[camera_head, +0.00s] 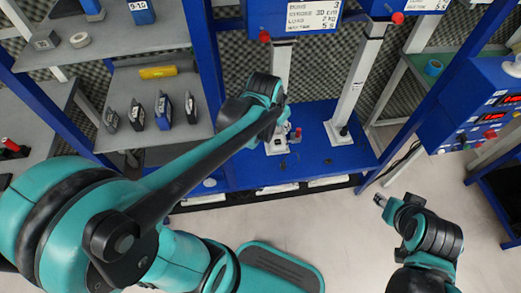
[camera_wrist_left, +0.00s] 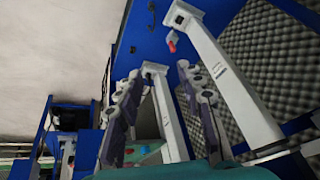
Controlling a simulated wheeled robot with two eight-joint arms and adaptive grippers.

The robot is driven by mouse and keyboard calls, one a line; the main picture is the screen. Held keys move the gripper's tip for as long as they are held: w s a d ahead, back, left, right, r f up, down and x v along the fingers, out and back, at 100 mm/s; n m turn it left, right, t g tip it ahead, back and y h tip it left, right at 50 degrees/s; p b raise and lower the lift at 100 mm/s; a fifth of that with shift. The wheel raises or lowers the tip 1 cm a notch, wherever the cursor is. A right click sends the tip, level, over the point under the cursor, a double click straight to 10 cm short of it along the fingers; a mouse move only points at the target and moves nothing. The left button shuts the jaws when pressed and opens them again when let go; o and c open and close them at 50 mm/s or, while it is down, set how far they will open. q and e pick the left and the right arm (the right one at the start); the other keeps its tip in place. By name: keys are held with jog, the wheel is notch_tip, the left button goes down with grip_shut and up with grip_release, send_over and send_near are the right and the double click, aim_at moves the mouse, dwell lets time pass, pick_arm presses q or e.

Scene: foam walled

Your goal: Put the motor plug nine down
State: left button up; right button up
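I cannot pick out motor plug nine for sure. Several dark plug-like blocks, among them a blue-black one (camera_head: 163,111), stand upright on the left shelf, and a blue bin above them reads 9-10 (camera_head: 141,12). My left gripper (camera_head: 290,134) is low over the blue base of the test stand, near the foot of the left white column (camera_head: 279,85). In the left wrist view its fingers (camera_wrist_left: 158,72) are apart, with a white column behind the gap and nothing seen held. My right gripper (camera_head: 380,200) hangs over the floor at right; its finger opening is too small to judge.
The blue test stand base (camera_head: 310,155) carries a second white column (camera_head: 356,85). Red knobs (camera_head: 397,18) sit under the blue boxes above. A yellow tool (camera_head: 158,72) lies on the grey shelf (camera_head: 125,85). A blue control unit (camera_head: 480,105) stands at right.

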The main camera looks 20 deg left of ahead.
pick_arm(q)
jog(key=s+r+n+t, duration=0.2)
jog(key=s+n, duration=0.2)
jog(key=s, duration=0.9)
jog(key=shift+s+r, duration=0.25)
jog(key=shift+r, duration=0.15)
jog(key=shift+a, duration=0.1)
pick_arm(e)
jog(key=shift+w, duration=0.1)
